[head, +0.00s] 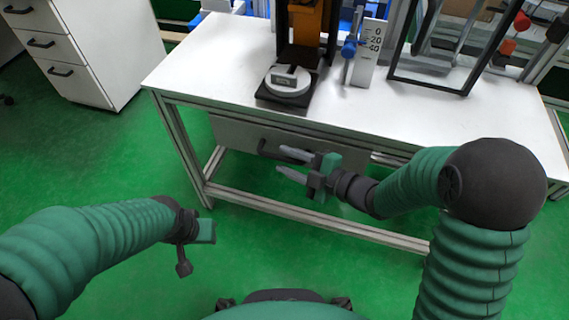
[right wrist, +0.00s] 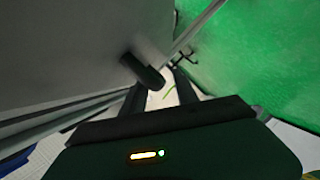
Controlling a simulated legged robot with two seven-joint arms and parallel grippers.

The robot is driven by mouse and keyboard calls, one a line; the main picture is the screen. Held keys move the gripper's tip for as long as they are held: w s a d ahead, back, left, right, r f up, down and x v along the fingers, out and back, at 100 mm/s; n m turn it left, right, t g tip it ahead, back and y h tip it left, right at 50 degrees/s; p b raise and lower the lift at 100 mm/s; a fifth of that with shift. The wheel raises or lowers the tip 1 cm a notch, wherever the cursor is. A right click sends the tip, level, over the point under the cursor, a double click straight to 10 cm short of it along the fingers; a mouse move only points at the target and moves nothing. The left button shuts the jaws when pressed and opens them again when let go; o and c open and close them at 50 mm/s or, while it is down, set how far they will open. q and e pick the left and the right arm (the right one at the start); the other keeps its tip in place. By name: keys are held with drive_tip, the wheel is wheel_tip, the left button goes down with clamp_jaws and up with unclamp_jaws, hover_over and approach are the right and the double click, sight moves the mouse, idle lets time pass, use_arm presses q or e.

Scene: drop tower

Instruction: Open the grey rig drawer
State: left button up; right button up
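The grey rig drawer (head: 232,131) hangs under the front of the white table and looks shut. Its dark handle (head: 268,151) is on the drawer front; it also shows in the right wrist view (right wrist: 143,73). My right gripper (head: 281,161) is at the drawer front, its two fingers apart, close to the handle. I cannot tell whether they touch it; the handle does not show clearly between the fingers. My left gripper (head: 186,262) hangs low at the left, away from the drawer, and its finger gap cannot be made out.
The white table (head: 200,75) carries a drop tower with a round grey puck (head: 288,80), a scale plate (head: 366,62) and a dark frame (head: 430,87). A white cabinet (head: 90,50) stands at the left. The green floor in front of the table is clear.

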drive_tip(key=shift+w+a+f, duration=0.1)
drive_tip(key=shift+w+a, duration=0.25)
drive_tip(key=shift+a, duration=0.25)
clamp_jaws()
drive_tip(key=shift+d, duration=0.1)
idle(0.9)
